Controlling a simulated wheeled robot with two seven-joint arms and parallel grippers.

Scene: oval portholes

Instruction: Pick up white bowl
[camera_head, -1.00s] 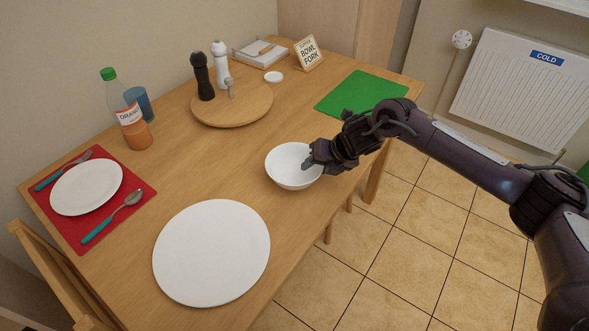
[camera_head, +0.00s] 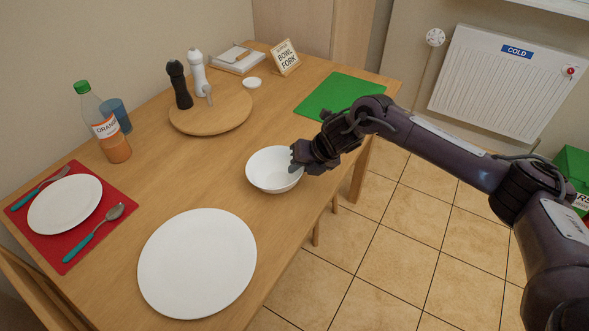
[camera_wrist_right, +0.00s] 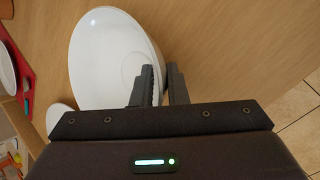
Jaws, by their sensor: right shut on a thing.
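The white bowl (camera_head: 268,170) is near the table's right edge in the head view. It fills the upper left of the right wrist view (camera_wrist_right: 95,62). My right gripper (camera_head: 296,158) reaches in from the right and is shut on the bowl's right rim. In the wrist view its two fingers (camera_wrist_right: 160,84) pinch the bowl wall between them, one inside and one outside. The bowl looks about level; whether it touches the table is hard to tell. My left gripper is not in view.
A large white round plate (camera_head: 197,264) lies in front of the bowl. A green mat (camera_head: 338,95) is at the back right. A round wooden board (camera_head: 212,112) holds two mills.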

